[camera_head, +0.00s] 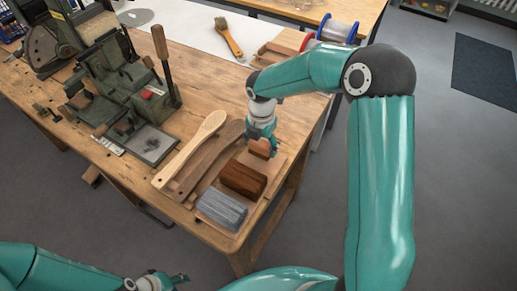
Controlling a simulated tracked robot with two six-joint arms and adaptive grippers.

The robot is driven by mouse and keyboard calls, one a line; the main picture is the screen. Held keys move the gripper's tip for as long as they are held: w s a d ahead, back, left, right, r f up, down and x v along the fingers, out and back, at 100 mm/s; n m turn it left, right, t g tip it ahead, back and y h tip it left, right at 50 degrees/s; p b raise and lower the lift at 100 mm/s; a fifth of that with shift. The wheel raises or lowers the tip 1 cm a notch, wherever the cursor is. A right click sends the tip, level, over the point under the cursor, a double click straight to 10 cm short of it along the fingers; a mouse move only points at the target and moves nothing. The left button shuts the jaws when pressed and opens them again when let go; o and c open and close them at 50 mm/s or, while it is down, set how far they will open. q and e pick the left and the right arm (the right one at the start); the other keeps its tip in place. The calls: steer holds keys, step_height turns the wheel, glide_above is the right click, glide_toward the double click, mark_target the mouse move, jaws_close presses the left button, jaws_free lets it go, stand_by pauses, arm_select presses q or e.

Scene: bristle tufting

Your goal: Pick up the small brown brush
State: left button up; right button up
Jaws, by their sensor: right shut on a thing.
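The small brown brush (260,149) is a short reddish-brown block at the back end of a light wooden board. My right gripper (262,140) points down from above and is shut on it. Whether the brush still touches the board is hard to tell. My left gripper (178,279) is at the bottom edge, far in front of the workbench and away from the brush. It is small and dark there, and its fingers do not show clearly.
On the workbench (190,62), a larger brown block (243,179) and a grey bristle bundle (222,209) lie in front of the brush. Long wooden handles (190,152) lie to the left. A green machine (115,80) stands further left. A handled brush (229,38) lies behind.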

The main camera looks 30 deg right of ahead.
mark_target(261, 141)
step_height(261, 141, up, 18)
steer(key=shift+r, duration=0.25)
